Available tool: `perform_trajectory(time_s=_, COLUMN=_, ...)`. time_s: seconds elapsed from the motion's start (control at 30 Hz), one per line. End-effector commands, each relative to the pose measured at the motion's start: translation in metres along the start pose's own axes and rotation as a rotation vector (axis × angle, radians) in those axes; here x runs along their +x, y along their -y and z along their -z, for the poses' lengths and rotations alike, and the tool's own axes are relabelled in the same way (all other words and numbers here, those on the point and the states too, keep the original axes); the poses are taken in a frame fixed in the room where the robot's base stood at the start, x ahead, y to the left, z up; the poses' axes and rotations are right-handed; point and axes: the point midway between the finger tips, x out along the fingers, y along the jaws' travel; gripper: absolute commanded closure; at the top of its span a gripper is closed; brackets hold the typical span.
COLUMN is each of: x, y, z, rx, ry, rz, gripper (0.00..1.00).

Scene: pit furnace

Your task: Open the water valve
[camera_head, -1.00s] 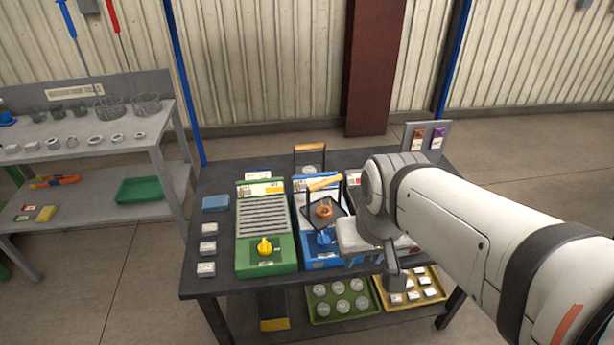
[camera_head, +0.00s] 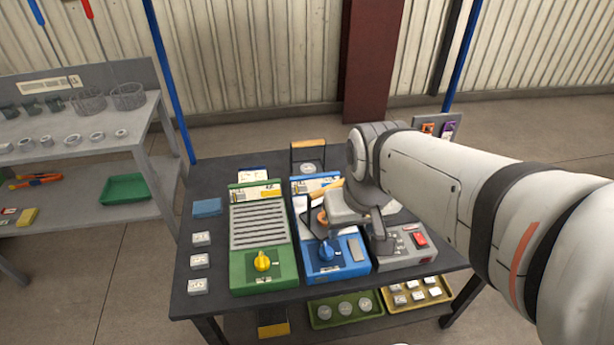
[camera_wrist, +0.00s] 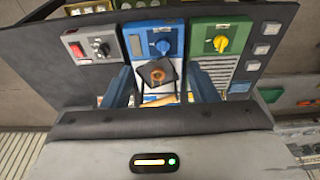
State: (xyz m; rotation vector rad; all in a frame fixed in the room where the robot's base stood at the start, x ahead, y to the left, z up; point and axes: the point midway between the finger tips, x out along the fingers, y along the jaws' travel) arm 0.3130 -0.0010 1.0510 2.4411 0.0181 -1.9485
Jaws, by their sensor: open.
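A blue unit (camera_head: 338,268) stands on the dark table between a green unit and a grey one. A blue knob (camera_head: 326,252) sits on its front part; it also shows in the wrist view (camera_wrist: 163,47). No label that I can read says which knob is the water valve. My gripper (camera_wrist: 162,84) is open and empty above the blue unit. Its fingers flank a dark square plate bearing a copper-coloured round piece (camera_wrist: 156,74), with the blue knob beyond it in the wrist view. In the head view my wrist partly hides the blue unit.
The green unit (camera_head: 262,215) has a yellow knob (camera_head: 262,260). The grey unit (camera_head: 405,248) has a red switch (camera_head: 419,240). A wooden-handled frame (camera_head: 308,158) stands behind the blue unit. Small pale blocks (camera_head: 200,261) line the table's left side.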

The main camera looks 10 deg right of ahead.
Motion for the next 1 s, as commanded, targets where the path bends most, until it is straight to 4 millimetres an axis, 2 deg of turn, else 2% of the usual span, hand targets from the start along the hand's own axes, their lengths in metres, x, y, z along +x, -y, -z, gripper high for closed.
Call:
perform_trajectory(time_s=0.03, x=0.018, y=0.002, z=0.006, rx=-0.022, ry=0.02, rz=0.003, gripper=0.43)
perform_trajectory(time_s=0.17, x=0.062, y=0.001, z=0.03, rx=-0.075, ry=0.074, rz=0.007, gripper=0.43)
perform_trajectory(time_s=0.3, x=0.118, y=0.001, z=0.058, rx=-0.138, ry=0.133, rz=0.014, gripper=0.43)
perform_trajectory(time_s=0.5, x=0.185, y=0.001, z=0.083, rx=-0.211, ry=0.194, rz=0.027, gripper=0.43)
perform_trajectory(time_s=0.6, x=0.205, y=0.001, z=0.089, rx=-0.231, ry=0.211, rz=0.032, gripper=0.43)
perform_trajectory(time_s=0.7, x=0.215, y=0.001, z=0.092, rx=-0.242, ry=0.22, rz=0.034, gripper=0.43)
perform_trajectory(time_s=0.87, x=0.232, y=0.001, z=0.089, rx=-0.245, ry=0.224, rz=0.035, gripper=0.43)
perform_trajectory(time_s=1.0, x=0.255, y=0.001, z=0.083, rx=-0.244, ry=0.225, rz=0.035, gripper=0.43)
